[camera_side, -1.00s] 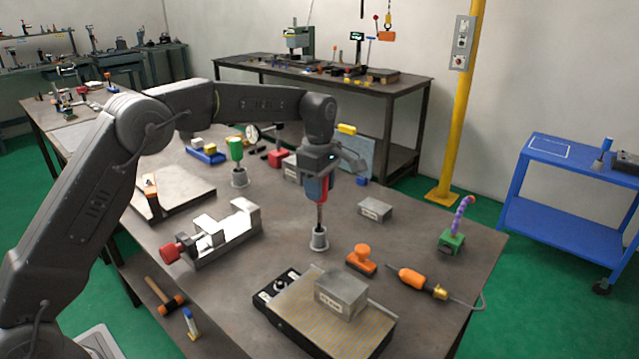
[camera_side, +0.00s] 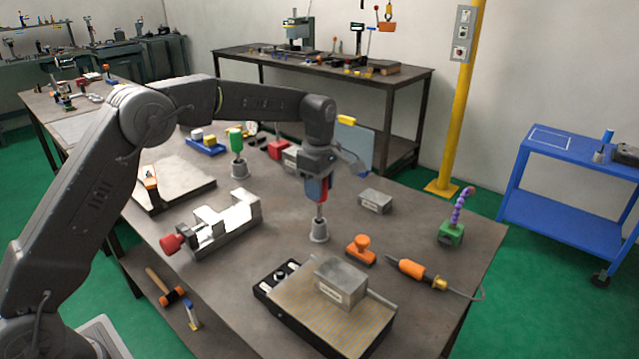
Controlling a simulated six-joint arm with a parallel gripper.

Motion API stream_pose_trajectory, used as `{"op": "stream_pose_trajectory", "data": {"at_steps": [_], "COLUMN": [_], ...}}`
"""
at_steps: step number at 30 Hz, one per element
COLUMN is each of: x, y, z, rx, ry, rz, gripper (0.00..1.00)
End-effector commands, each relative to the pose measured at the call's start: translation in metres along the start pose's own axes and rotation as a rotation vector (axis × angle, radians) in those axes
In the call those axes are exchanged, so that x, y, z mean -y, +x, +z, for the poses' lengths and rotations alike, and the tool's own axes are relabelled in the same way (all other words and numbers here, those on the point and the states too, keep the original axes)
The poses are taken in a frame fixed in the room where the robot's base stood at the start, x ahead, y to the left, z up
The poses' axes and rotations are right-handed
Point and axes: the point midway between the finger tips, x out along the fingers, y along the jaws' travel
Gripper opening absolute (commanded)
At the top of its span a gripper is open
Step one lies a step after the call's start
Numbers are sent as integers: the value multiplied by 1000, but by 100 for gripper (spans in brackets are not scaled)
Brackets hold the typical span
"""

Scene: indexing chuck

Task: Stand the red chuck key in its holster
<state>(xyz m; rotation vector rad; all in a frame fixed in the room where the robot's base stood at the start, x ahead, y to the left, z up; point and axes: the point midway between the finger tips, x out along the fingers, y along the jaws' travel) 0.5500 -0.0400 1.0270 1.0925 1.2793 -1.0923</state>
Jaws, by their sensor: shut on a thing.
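My gripper (camera_side: 317,184) points down over the middle of the bench and is shut on the red chuck key (camera_side: 320,195). The key is upright, with its red handle between the fingers and its metal shank downward. The shank's lower end is hidden in the grey holster (camera_side: 319,231), a small cup on a flange on the bench. A second grey holster (camera_side: 239,170) farther back holds a green-handled tool (camera_side: 235,141).
A vise (camera_side: 220,225) lies left of the holster. An orange-handled block (camera_side: 361,249), a soldering-iron-like tool (camera_side: 415,270) and a plate with a metal block (camera_side: 341,280) are in front and right. A grey block (camera_side: 375,201) stands behind right.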

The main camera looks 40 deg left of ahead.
Motion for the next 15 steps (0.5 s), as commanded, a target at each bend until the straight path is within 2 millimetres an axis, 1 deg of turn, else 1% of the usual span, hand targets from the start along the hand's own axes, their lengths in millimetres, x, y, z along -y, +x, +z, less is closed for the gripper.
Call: {"op": "stream_pose_trajectory", "data": {"at_steps": [15], "x": [0], "y": [12], "z": [0], "rx": [0], "ry": [0], "rz": [0], "gripper": [11]}}
